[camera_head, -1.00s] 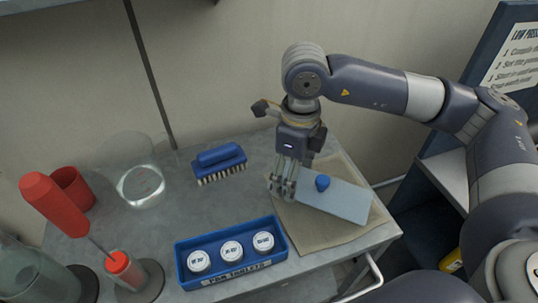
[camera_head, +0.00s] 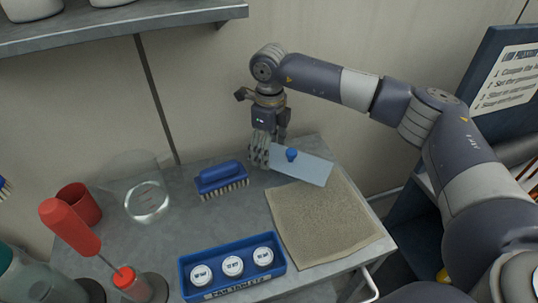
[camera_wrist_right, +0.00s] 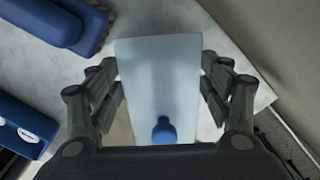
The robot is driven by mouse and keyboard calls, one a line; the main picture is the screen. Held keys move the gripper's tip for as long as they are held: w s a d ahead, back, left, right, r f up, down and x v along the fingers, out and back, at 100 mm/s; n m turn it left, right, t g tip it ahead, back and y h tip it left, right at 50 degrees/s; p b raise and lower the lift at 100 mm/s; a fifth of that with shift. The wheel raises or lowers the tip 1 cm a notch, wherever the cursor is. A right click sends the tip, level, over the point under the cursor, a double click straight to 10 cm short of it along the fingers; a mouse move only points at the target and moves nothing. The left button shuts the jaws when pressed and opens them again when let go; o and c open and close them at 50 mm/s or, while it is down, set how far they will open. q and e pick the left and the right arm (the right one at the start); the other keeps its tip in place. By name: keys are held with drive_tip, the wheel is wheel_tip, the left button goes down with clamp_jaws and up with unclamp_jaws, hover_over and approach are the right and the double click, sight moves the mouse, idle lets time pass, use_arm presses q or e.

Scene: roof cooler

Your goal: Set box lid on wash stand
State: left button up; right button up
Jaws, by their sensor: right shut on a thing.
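The box lid (camera_head: 312,172) is a flat pale-blue panel with a round blue knob. My right gripper (camera_head: 262,160) is shut on its left end, and the lid appears held above the back right of the grey stand top (camera_head: 235,222). In the right wrist view the lid (camera_wrist_right: 158,85) lies between the two finger sets (camera_wrist_right: 160,95), its knob near the palm. Whether any edge of the lid touches the surface I cannot tell. My left gripper is not in view.
A tan cloth mat (camera_head: 325,225) lies bare on the right of the top. A blue brush (camera_head: 221,178) stands left of the gripper. A blue tray (camera_head: 232,288) with white-capped tablets, a clear beaker (camera_head: 147,195) and a red cup (camera_head: 80,203) occupy the front and left.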

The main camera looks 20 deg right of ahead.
wheel_tip(320, 180, down, 3)
drive_tip(key=shift+f+p, duration=0.1)
drive_tip(key=shift+p, duration=0.4)
drive_tip(key=shift+s+f+b, duration=0.1)
drive_tip(key=shift+f+b, duration=0.25)
drive_tip(key=shift+f, duration=0.05)
drive_tip(key=o, duration=1)
drive_tip(key=shift+o, duration=0.2)
drive_tip(key=shift+r, duration=0.1)
drive_tip(key=shift+r, duration=0.1)
